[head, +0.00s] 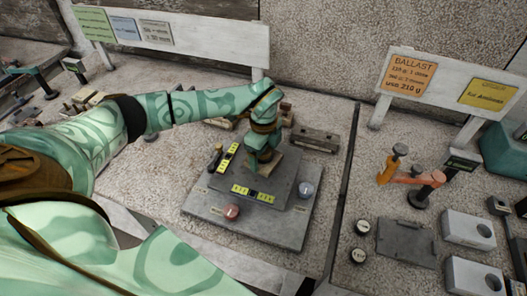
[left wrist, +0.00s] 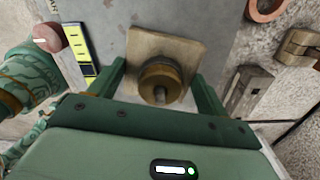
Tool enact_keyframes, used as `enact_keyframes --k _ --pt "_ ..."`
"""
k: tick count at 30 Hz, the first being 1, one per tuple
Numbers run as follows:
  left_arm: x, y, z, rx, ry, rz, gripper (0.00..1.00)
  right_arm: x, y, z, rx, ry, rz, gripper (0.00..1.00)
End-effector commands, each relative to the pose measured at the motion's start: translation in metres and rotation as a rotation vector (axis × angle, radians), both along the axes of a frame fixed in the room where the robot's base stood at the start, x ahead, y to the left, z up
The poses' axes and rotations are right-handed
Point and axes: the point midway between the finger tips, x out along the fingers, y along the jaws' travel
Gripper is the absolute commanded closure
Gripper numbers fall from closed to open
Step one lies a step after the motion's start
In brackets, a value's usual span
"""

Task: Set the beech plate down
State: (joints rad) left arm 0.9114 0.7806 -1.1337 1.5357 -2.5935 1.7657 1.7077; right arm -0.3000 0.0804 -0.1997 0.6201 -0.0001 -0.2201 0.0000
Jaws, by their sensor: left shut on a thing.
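The beech plate (left wrist: 183,48) is a pale wooden square with a brass knob (left wrist: 160,82) on top. In the left wrist view it sits between the two fingers of my left gripper (left wrist: 162,88), which is shut on it. In the head view my left gripper (head: 262,158) points down over a dark grey slab (head: 230,180), and a pale edge of the beech plate (head: 287,160) shows beside the fingers. I cannot tell whether the plate touches the slab. My right gripper is not in view.
The slab lies on a grey base (head: 265,230) with yellow marked strips, a reddish round piece (head: 232,212) and a bluish one (head: 306,190). A metal block (head: 315,139) lies behind right. An orange-armed device (head: 410,177) and white boxes (head: 468,230) stand further right.

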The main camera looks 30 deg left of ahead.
Motion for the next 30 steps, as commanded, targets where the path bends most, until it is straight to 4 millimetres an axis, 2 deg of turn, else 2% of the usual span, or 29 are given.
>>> enact_keyframes --k 11,30 --pt "0.0 0.0 0.0 0.0 -0.001 0.0 0.5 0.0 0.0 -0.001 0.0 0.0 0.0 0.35" --pt "0.0 0.0 -0.013 0.0 -0.001 0.001 0.5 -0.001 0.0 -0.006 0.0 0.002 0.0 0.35"
